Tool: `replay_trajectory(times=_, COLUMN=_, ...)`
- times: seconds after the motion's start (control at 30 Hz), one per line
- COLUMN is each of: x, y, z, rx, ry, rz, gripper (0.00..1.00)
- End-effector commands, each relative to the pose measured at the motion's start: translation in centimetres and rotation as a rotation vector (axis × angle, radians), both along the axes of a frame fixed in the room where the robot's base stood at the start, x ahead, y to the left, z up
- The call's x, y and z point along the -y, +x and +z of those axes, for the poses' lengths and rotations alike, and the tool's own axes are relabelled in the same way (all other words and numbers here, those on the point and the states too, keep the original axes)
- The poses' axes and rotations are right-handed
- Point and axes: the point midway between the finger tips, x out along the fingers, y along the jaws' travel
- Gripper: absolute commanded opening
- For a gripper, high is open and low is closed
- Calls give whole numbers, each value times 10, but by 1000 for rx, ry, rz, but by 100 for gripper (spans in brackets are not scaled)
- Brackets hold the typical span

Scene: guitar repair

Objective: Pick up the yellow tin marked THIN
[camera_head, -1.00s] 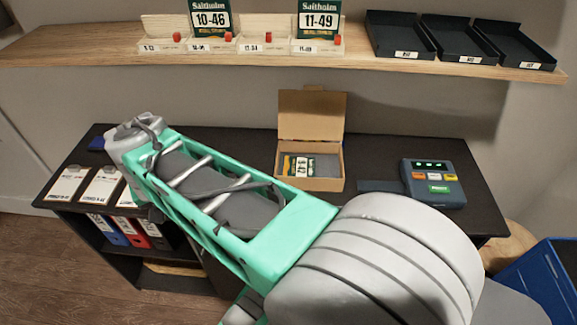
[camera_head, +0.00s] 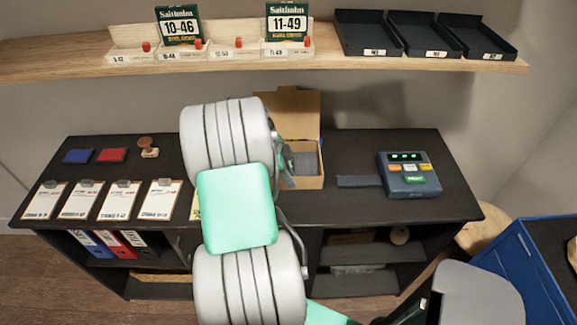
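I see no yellow tin marked THIN in the head view. A small pale yellowish patch (camera_head: 196,207) shows at the left edge of my arm, too covered to identify. My arm's grey and green links fill the middle of the view and hide part of the desk and of the open cardboard box (camera_head: 312,178). Some grey content shows inside the box. My gripper's fingers are not visible; they may be hidden behind the arm.
The black desk (camera_head: 350,150) carries several clipboards (camera_head: 120,199), a blue pad (camera_head: 78,156), a red pad (camera_head: 112,155), a stamp (camera_head: 148,147) and a keypad device (camera_head: 408,175). A blue cabinet (camera_head: 510,265) stands right.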

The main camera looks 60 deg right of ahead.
Motion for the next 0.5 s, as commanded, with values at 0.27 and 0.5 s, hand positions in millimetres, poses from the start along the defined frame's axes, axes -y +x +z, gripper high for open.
replay_trajectory(times=0.27, x=0, y=0, z=-1, rx=2, ry=-1, rz=2, gripper=9)
replay_trajectory(times=0.5, x=0, y=0, z=-1, rx=1, ry=-1, rz=3, gripper=0)
